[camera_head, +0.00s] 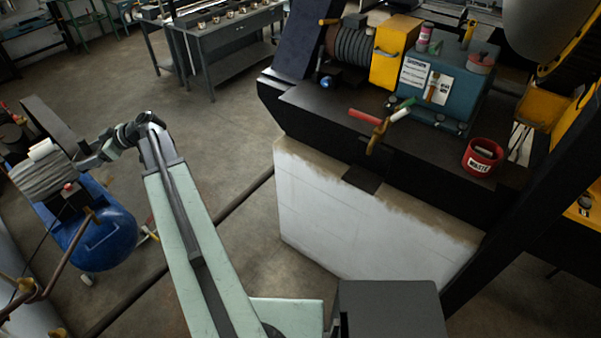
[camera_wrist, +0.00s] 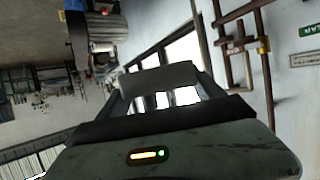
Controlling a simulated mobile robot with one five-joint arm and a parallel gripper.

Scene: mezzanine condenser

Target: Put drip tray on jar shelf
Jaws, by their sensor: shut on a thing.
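My gripper (camera_head: 88,160) is at the end of my outstretched arm, at the left of the head view, in front of or above a blue compressor. In the wrist view my gripper (camera_wrist: 163,95) is shut on a flat grey piece, which I take for the drip tray (camera_wrist: 158,76). The piece spans the space between the two dark fingers. In the head view I cannot clearly make out the held piece. No shelf that I can surely name as the jar shelf shows. A grey bench (camera_head: 222,38) with small jar-like items on top stands at the back.
Open floor lies between.

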